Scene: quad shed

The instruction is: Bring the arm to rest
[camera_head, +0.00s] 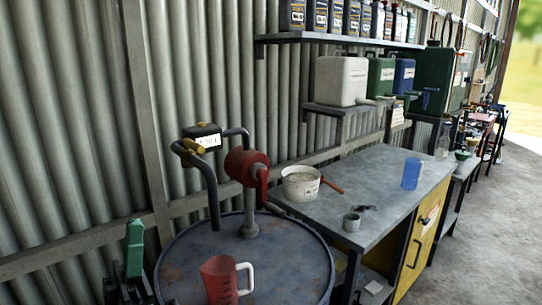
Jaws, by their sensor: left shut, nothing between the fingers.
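My left gripper (135,232) is at the lower left of the head view, beside the left edge of a blue drum (285,248). Its fingers point up and are shut, with nothing between them. My right gripper is not in view.
On the drum stand a red hand pump (247,165) with a curved spout and a red jug (218,281) with a white handle. Concrete floor at right is clear.

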